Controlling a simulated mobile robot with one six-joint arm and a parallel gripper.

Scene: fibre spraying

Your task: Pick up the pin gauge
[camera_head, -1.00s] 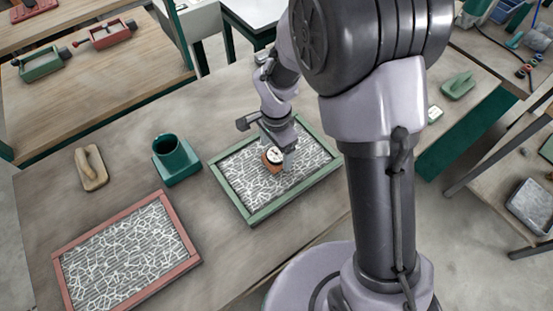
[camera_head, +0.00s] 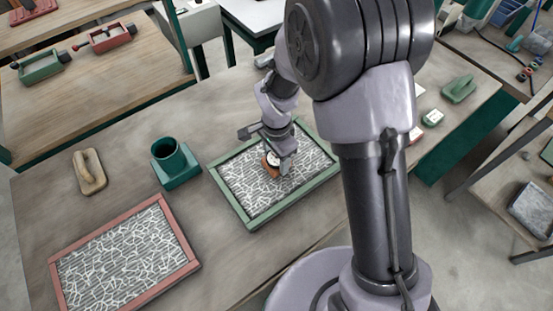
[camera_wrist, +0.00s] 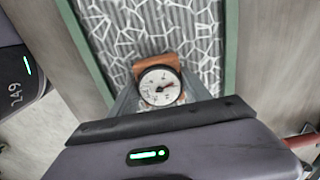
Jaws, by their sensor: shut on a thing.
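The pin gauge (camera_head: 273,160) has a round white dial and an orange-brown body. It is at my gripper (camera_head: 281,165), over the green-framed panel (camera_head: 248,222). In the wrist view the gauge (camera_wrist: 159,86) sits between the fingers of my gripper (camera_wrist: 160,100), its dial facing the camera. My gripper is shut on it. The panel's white fibre pattern shows behind the gauge. Whether the gauge's underside touches the panel is hard to tell.
A red-framed panel (camera_head: 190,266) lies at the lower left. A green cup holder (camera_head: 176,165) and a beige float (camera_head: 89,171) stand left of the green frame. A green float (camera_head: 459,87) lies at the right. Bare table lies between the two frames.

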